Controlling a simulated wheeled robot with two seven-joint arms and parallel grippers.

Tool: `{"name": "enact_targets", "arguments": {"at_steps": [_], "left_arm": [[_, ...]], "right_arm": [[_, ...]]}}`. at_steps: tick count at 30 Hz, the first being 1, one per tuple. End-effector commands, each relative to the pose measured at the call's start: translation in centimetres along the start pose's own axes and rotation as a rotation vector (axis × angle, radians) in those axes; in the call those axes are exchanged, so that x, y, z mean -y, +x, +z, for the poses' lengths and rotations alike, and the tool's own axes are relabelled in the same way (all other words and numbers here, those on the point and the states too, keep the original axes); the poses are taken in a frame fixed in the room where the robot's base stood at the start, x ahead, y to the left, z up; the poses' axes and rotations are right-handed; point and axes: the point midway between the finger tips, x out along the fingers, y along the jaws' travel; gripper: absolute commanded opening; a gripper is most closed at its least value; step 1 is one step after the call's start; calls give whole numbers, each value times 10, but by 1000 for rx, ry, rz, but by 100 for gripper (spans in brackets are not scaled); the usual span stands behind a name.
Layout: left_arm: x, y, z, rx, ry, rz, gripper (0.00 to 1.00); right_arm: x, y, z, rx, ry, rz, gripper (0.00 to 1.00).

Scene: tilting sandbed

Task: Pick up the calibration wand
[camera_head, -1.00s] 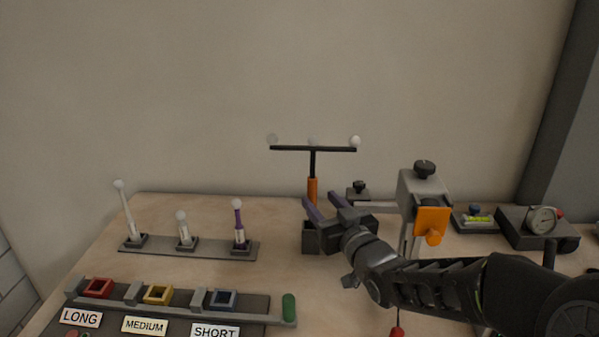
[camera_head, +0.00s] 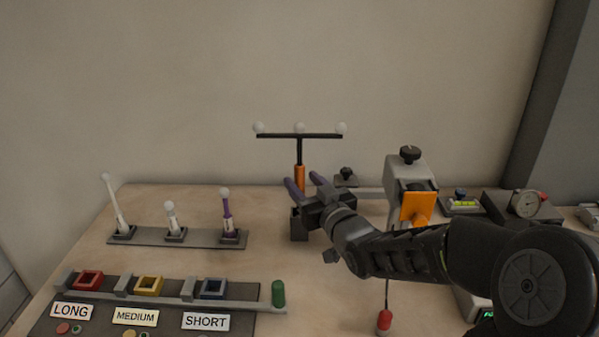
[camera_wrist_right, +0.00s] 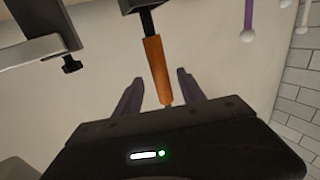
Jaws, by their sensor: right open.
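The calibration wand (camera_head: 299,135) is a black T-shaped bar with three pale balls along its top and an orange handle. It stands upright in a dark holder block (camera_head: 298,224) at the back of the table. My right gripper (camera_head: 303,180) is open at the handle. In the right wrist view, which looks upside down, the orange handle (camera_wrist_right: 154,68) lies between the open fingers (camera_wrist_right: 158,80), with a gap on each side. The wand's crossbar is out of that view. My left gripper is not in view.
Three ball-tipped rods (camera_head: 170,218) stand on a grey rack at the left. A labelled tray (camera_head: 262,297) with red, yellow and blue square sockets lies in front. A grey clamp stand (camera_head: 408,172) with an orange plate and a dial gauge (camera_head: 524,204) are at the right.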

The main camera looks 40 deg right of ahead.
Motion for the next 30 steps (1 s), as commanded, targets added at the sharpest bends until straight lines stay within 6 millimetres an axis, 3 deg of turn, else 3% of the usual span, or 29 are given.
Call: {"name": "enact_targets", "arguments": {"at_steps": [11,30], "left_arm": [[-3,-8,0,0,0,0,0],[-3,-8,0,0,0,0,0]], "right_arm": [[3,47,-4,1,-1,-1,47],[3,48,-4,0,-1,0,45]]}}
